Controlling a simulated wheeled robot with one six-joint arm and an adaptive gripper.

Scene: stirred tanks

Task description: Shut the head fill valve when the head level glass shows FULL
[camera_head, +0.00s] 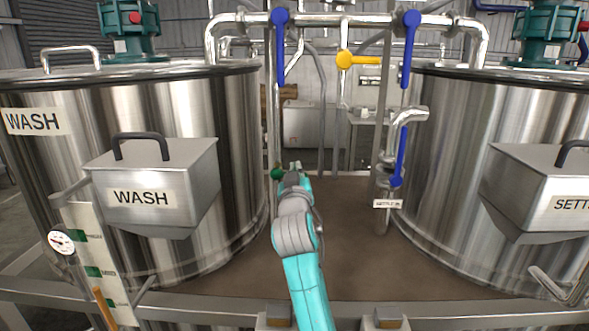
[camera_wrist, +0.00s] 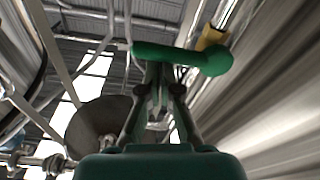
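My gripper (camera_head: 292,170) is at the end of my teal arm, between the two tanks. In the wrist view its fingers (camera_wrist: 160,88) are drawn close together, with nothing seen held between them. A green lever handle (camera_wrist: 180,57) lies across just beyond the fingertips and hides their ends; I cannot tell whether they touch. A green end (camera_head: 277,173) shows just left of the gripper in the head view. No label for the head fill valve or head level glass is visible. A level gauge (camera_head: 90,240) stands by the WASH tank; its orange column (camera_head: 104,308) tops out below the middle green mark.
The WASH tank (camera_head: 225,130) is left, the settle tank (camera_head: 440,140) right. Blue levers (camera_head: 280,45), (camera_head: 408,50), (camera_head: 400,157) and a yellow lever (camera_head: 362,60) sit on pipes between them. The brown floor (camera_head: 345,235) there is clear beside my arm.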

